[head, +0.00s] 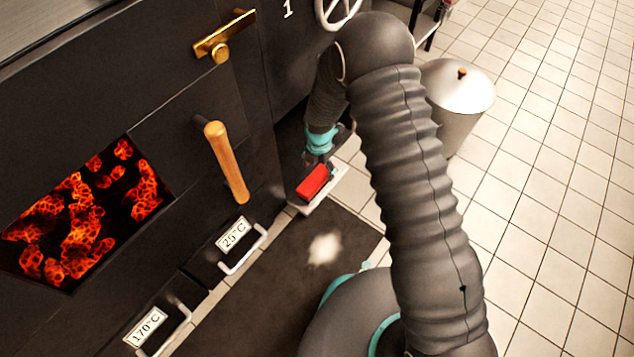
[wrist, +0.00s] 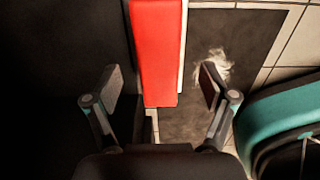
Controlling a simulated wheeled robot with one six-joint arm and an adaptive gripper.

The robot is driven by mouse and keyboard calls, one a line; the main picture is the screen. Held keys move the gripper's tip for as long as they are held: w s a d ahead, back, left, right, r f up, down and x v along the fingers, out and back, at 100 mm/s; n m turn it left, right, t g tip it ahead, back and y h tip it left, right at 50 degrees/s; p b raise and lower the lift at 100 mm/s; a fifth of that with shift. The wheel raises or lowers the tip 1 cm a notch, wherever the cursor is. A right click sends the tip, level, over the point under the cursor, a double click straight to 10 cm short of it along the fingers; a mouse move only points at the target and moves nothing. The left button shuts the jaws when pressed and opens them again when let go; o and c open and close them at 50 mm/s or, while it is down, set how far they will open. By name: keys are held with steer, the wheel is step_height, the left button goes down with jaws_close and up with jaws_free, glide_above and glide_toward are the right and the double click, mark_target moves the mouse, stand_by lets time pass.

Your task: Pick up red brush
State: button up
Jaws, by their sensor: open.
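The red brush (head: 313,182) is a red block in the head view, low beside the dark oven front, on or just above a pale flat piece (head: 330,190). In the wrist view the red brush (wrist: 157,50) runs down from the top edge, its near end between the lines of my fingers. My gripper (head: 319,160) is at the far end of the brush in the head view. In the wrist view my gripper (wrist: 161,84) is open, with one finger on each side of the brush and gaps to both. I cannot tell its height above the brush.
The dark oven front (head: 180,110) with a wooden handle (head: 227,162) and glowing coals (head: 85,205) stands at left. A dark floor mat (head: 265,290) carries a white powdery patch (head: 324,249). A metal bin (head: 457,100) stands beyond my arm. Tiled floor at right is clear.

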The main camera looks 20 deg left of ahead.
mark_target(316, 177)
steer(key=shift+f, duration=0.7)
steer(key=shift+s+a+f+b, duration=0.1)
steer(key=shift+s+f, duration=0.1)
steer(key=shift+f, duration=0.7)
steer(key=shift+s+a+f+b, duration=0.1)
steer(key=shift+s+f, duration=0.05)
steer(key=shift+f, duration=0.7)
steer(key=shift+s+a+f+b, duration=0.1)
steer(key=shift+s+f, duration=0.1)
steer(key=shift+f, duration=0.7)
steer(key=c, duration=1.4)
steer(key=shift+r, duration=0.1)
steer(key=shift+r, duration=0.45)
steer(key=r, duration=0.3)
steer(key=shift+s+d+r+p, duration=0.15)
steer(key=shift+d+r+p, duration=0.1)
steer(key=shift+r+p, duration=0.1)
steer(key=s+d+r, duration=0.4)
steer(key=d, duration=0.1)
steer(key=s+d+r, duration=0.2)
steer(key=s+d, duration=0.1)
steer(key=shift+d+r+p, duration=0.15)
steer(key=shift+d+p, duration=0.1)
steer(key=shift+p, duration=0.1)
